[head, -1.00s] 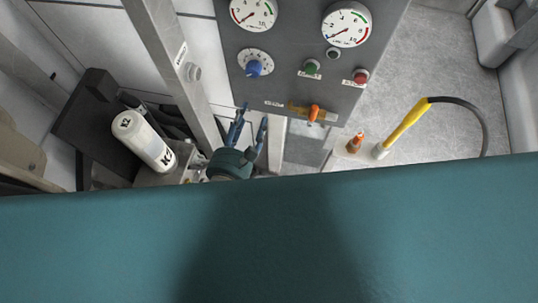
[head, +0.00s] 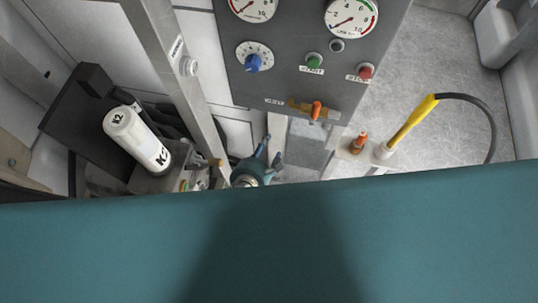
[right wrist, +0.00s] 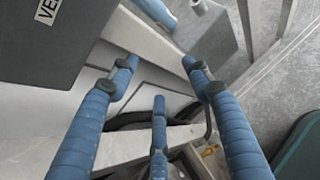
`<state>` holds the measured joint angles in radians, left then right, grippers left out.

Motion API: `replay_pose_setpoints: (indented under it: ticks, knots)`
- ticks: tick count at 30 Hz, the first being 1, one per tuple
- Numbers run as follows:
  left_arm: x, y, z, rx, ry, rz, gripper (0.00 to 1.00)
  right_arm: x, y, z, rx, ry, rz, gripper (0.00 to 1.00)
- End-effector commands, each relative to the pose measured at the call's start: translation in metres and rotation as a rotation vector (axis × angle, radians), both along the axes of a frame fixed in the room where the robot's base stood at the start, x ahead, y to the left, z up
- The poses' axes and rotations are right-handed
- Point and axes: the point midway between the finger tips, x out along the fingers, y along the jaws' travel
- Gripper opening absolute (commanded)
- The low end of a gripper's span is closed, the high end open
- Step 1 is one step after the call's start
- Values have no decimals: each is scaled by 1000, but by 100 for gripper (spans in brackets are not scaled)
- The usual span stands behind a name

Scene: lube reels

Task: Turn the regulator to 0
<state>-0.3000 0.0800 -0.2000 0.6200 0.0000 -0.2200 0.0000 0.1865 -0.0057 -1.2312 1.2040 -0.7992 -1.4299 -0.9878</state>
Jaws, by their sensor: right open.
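The regulator is a blue knob (head: 253,62) on a round white scale, on the grey panel in the head view. Its setting is too small to read. My right gripper (head: 271,150) is below the panel, below and a little right of the knob, not touching it. In the right wrist view its blue fingers (right wrist: 160,75) are spread apart with nothing between them. The knob cannot be made out in that view. My left gripper is not in view.
The grey panel (head: 290,85) carries two gauges, a green button (head: 314,61), a red button (head: 365,71) and an orange-handled valve (head: 316,110). A white K2 cylinder (head: 137,140) stands left of a metal post (head: 172,75). A yellow-handled hose (head: 412,122) is at right.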

Motion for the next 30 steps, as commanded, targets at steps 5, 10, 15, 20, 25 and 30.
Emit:
replay_pose_setpoints:
  ticks: [5,10,15,20,25,30]
  knots:
    - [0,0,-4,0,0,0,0,-5,-6,-19,34,27,-26,49]
    - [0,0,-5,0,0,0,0,-6,-7,-24,46,36,-36,49]
    - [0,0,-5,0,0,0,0,-6,-7,-24,46,36,-36,49]
    - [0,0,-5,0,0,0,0,-6,-7,-24,46,36,-35,49]
    - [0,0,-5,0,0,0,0,-6,-7,-24,46,36,-35,49]
    - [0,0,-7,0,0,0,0,-13,-15,-44,82,68,-68,49]
